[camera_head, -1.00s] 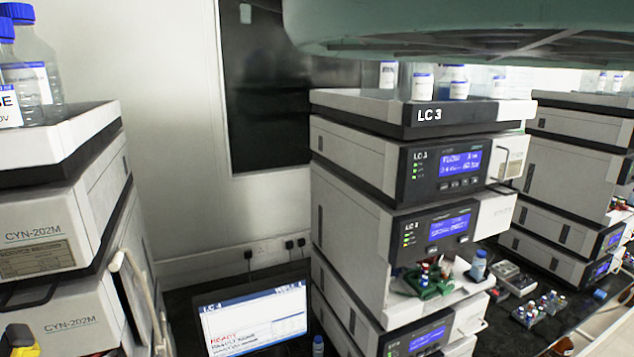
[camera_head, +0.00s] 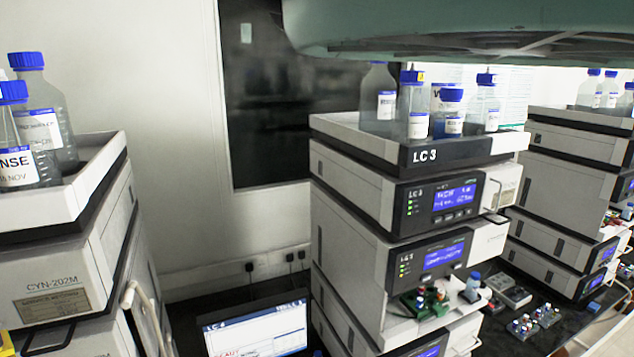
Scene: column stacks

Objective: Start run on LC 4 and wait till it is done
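A laptop-like screen (camera_head: 262,335) stands low on the dark bench between two stacks. Its header reads "LC 4", and red text shows at its cut-off lower edge; the rest of the screen is below the frame. The stack at the left (camera_head: 62,259) is marked CYN-202M and has no LC number in view. The stack in the middle (camera_head: 350,160) is labelled LC 3, with lit blue displays. My gripper is not in view.
Capped solvent bottles (camera_head: 418,105) stand in the top tray of LC 3, and others (camera_head: 38,115) on the left stack. A green vial rack (camera_head: 425,302) sits on LC 3's ledge. Another stack (camera_head: 570,190) stands at the right. A green overhead shape (camera_head: 460,28) fills the top.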

